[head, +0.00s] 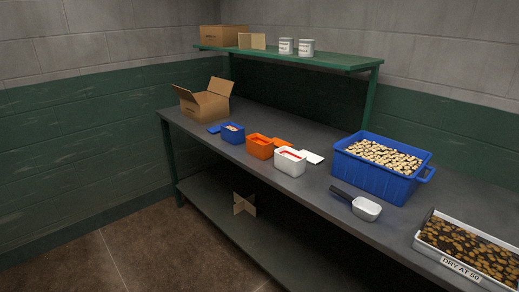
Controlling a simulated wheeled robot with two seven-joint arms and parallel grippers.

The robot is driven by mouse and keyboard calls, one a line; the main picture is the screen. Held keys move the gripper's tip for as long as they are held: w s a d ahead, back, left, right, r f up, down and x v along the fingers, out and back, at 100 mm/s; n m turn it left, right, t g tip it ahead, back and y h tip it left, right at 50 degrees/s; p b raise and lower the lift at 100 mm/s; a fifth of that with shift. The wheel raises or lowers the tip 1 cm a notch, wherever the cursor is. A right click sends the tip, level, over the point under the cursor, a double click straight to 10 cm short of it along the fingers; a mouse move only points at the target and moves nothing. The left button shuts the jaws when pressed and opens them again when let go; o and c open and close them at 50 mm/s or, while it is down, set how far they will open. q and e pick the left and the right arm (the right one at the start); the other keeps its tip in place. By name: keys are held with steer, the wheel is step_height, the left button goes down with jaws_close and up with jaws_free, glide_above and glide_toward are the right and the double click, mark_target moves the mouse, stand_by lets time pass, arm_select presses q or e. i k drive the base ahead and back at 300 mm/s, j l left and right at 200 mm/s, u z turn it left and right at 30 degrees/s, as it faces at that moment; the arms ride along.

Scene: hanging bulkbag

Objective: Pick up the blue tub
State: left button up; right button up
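A small blue tub (232,135) stands on the grey workbench towards its left end, in the head view. Its top is open and something pale shows inside, too small to make out. A flat blue piece like a lid (214,129) lies beside it on the left. The tub is upright, left of an orange tub (259,148) and apart from it. Neither of my grippers is in view.
A white tub (290,164), a large blue crate (378,187) of pale pieces, a scoop (366,210) and a tray marked "DRY AT 50" (461,268) stand on the bench. An open cardboard box (205,105) is behind the blue tub. A green shelf (310,59) overhangs the back.

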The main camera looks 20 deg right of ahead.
mark_target(232, 133)
steer(key=i+l, duration=0.25)
steer(key=i, duration=0.25)
steer(key=i+l+u, duration=0.1)
steer(key=i+l, duration=0.15)
steer(key=i, duration=0.25)
